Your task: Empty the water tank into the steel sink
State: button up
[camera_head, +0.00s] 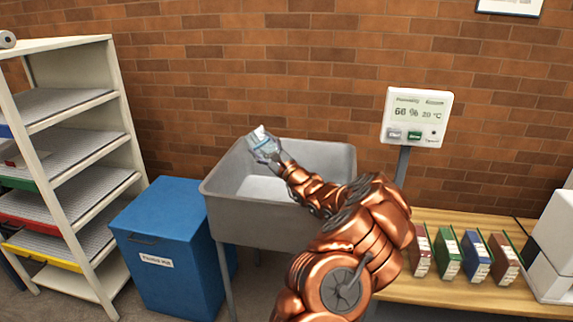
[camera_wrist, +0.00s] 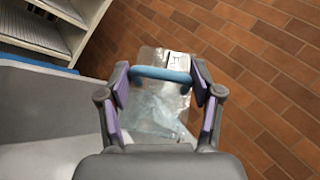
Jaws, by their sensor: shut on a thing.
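The water tank (camera_head: 262,142) is a small clear container with a pale label, held above the back left part of the steel sink (camera_head: 258,222). In the wrist view the tank (camera_wrist: 155,118) shows its clear body and a blue handle bar (camera_wrist: 160,74) between my fingers. My gripper (camera_head: 279,162) is shut on the tank; its purple-padded fingers also show in the wrist view (camera_wrist: 162,92). The tank looks tilted in the head view. I cannot tell how much water is in it. My arm hides part of the sink's right side.
A blue lidded bin (camera_head: 165,250) stands left of the sink, beside a white shelf rack (camera_head: 75,150). A display panel on a post (camera_head: 416,117) stands to the right. A wooden bench (camera_head: 440,290) holds several coloured binders (camera_head: 447,255). A brick wall is behind.

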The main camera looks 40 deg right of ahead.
jog(key=shift+d+r, duration=0.1)
jog(key=shift+s+d+r+m+t+h+p, duration=0.3)
jog(key=shift+d+r+m+h+p, duration=0.1)
jog(key=shift+m+p, duration=0.45)
jog(key=shift+r, duration=0.1)
jog(key=shift+d+r+m+h+p, duration=0.15)
jog(key=shift+r+m+h+p, duration=0.1)
jog(key=shift+m+h+p, duration=0.25)
jog(key=d+m, duration=0.1)
jog(key=s+m+h+p, duration=0.1)
jog(key=m, duration=0.1)
jog(key=d+r+m+h, duration=0.1)
jog(key=shift+s+d+t, duration=0.2)
jog(key=shift+d+t, duration=0.1)
jog(key=shift+t, duration=0.1)
jog(key=shift+d+r+m+h, duration=0.1)
jog(key=shift+m+h, duration=0.25)
jog(key=shift+h, duration=0.05)
